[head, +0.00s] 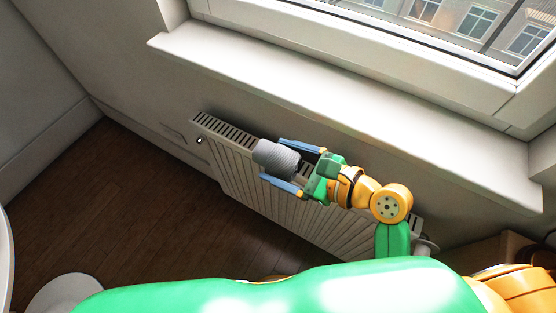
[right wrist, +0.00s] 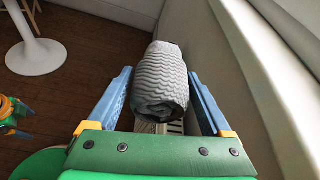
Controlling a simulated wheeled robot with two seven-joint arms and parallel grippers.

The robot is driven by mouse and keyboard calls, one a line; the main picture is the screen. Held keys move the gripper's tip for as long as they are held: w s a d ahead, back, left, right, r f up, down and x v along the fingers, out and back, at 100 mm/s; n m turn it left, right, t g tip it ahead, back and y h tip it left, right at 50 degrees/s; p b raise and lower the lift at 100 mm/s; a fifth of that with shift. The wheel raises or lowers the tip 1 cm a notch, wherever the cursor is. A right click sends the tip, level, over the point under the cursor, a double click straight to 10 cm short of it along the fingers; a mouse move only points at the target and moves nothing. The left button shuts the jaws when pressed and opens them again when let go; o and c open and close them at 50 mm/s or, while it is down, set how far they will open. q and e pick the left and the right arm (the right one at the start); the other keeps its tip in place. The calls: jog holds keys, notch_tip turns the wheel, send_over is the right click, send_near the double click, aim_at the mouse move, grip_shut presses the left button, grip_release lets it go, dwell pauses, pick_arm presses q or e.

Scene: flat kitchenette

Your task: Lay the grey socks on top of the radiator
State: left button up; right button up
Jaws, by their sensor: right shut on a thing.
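The grey socks (head: 277,155) are a ribbed, rolled bundle at the left-middle of the radiator's top in the head view. My right gripper (head: 272,160) is shut on them, one blue finger on each side. The bundle also shows between the fingers in the right wrist view (right wrist: 160,80). The white radiator (head: 225,130) stands below the window sill, with a slotted top grille. The socks are over the grille; I cannot tell whether they touch it. Part of my left arm (right wrist: 12,112) seems to show at the left edge of the wrist view; its jaws are unclear.
The white window sill (head: 330,95) juts out above and behind the radiator, close to my right arm. The wall is close on the right in the wrist view. A white round table base (right wrist: 36,56) stands on the dark wooden floor (head: 120,190). The grille's left end is bare.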

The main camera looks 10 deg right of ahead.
jog(key=shift+w+a+f+b, duration=0.35)
jog(key=shift+a+f, duration=0.3)
jog(key=shift+a, duration=0.1)
jog(key=w+f+b, duration=0.1)
jog(key=w+f, duration=0.2)
jog(key=w, duration=0.1)
jog(key=w+f+b, duration=0.2)
jog(key=w+f, duration=0.1)
jog(key=w, duration=0.1)
jog(key=w+a+f+b, duration=0.1)
jog(key=w+f+b, duration=0.1)
jog(key=w+f, duration=0.2)
jog(key=shift+w, duration=0.55)
notch_tip(320, 180, down, 2)
jog(key=shift+f+b, duration=0.25)
jog(key=shift+b, duration=0.15)
pick_arm(q)
notch_tip(320, 180, down, 7)
jog(key=shift+s, duration=0.15)
pick_arm(e)
jog(key=shift+d, duration=0.1)
